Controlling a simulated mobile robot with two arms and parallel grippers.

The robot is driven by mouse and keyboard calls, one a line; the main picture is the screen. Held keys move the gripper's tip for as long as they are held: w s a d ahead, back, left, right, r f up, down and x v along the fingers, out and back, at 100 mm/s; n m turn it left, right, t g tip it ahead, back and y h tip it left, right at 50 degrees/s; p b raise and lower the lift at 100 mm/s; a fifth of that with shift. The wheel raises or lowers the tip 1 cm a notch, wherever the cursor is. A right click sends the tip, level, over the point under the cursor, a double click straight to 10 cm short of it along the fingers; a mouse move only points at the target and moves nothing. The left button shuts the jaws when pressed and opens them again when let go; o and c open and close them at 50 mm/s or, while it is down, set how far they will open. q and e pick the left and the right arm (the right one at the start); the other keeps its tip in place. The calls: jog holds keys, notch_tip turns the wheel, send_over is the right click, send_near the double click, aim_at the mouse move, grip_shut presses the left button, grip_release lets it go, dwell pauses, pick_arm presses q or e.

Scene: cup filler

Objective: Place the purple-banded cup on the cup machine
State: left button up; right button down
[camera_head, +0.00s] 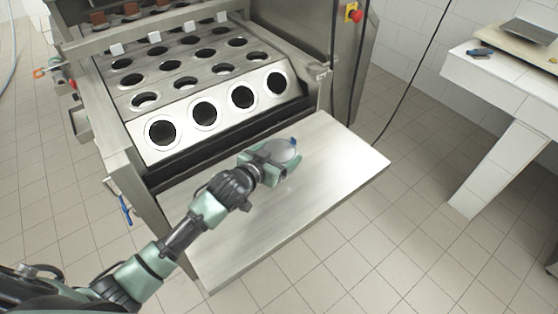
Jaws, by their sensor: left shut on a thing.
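My left gripper (285,160) reaches over the metal shelf at the front of the cup machine (158,157). It is shut on a cup (284,149), which shows only as a pale grey round shape with a small blue edge. The gripper hides most of the cup, and I cannot make out a purple band. I cannot tell whether the cup touches the shelf. The machine's front row of round holes is empty and lies behind and left of the gripper. My right gripper is not in view.
The bare metal shelf (335,160) juts out at the machine's front, clear on both sides of my arm. A raised metal frame bar (150,36) crosses the machine farther back. A white tiled table (490,85) stands at the right.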

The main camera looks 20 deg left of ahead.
pick_arm(q)
jog(key=shift+f, duration=1.4)
jog(key=shift+f, duration=0.1)
jog(key=o, duration=1.7)
jog(key=shift+f, duration=0.1)
jog(key=shift+s+r, duration=0.1)
jog(key=shift+r, duration=0.1)
jog(key=v, duration=1.1)
jog(key=shift+s+r+b, duration=0.3)
jog(key=shift+a, duration=0.1)
